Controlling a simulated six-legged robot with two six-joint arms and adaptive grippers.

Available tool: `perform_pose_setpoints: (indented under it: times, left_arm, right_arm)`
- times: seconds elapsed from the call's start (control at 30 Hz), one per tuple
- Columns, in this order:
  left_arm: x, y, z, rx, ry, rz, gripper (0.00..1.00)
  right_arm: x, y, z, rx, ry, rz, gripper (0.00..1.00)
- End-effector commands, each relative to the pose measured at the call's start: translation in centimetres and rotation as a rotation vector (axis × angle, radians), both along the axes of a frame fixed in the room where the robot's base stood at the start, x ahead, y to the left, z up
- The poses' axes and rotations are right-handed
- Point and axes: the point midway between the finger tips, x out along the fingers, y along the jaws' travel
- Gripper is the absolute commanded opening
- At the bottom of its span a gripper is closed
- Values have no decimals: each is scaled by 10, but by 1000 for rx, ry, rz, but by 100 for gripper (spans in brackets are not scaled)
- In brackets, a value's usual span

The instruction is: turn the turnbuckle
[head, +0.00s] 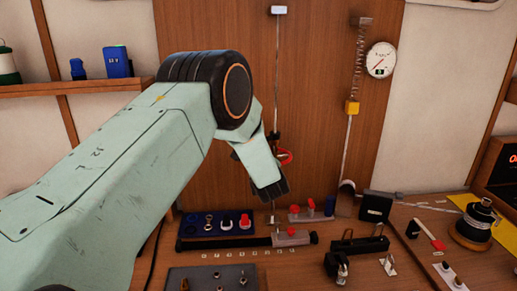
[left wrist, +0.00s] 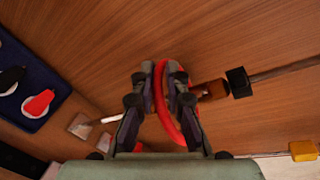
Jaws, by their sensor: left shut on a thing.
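The turnbuckle hangs upright on a thin line in front of the brown wood panel; its red ring (head: 286,156) shows beside my left gripper (head: 273,160) in the head view. In the left wrist view, the red ring (left wrist: 166,110) passes between the fingers of my left gripper (left wrist: 164,73), which is shut on it. A brown turnbuckle body (left wrist: 214,89) and a black collar (left wrist: 239,82) lie just right of the fingers there. My left arm hides part of the line and fittings in the head view. My right gripper is not in view.
A second line with a spring (head: 358,62), a yellow block (head: 352,107) and a round dial (head: 381,59) is to the right. Below, the bench holds a blue tray (head: 190,228), a black clamp (head: 358,245) and a black spool (head: 474,222). The panel between the lines is clear.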

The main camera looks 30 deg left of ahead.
Motion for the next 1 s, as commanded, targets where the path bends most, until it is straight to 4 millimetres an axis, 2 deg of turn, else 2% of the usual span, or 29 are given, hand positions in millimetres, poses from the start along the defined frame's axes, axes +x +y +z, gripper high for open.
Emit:
perform_pose_setpoints:
  times: [0.03,0.3,0.93,0.97,1.0]
  left_arm:
    - [2,-2,8,5,-13,25,0]
    - [0,-6,7,3,-14,128,0]
    - [-2,-6,6,3,-15,169,0]
    - [-2,-6,6,3,-15,168,14]
    - [-1,-6,6,4,-14,167,17]
  right_arm:
    - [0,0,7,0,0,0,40]
    - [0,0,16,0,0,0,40]
    - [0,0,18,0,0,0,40]
    - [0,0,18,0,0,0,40]
    - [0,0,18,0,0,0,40]
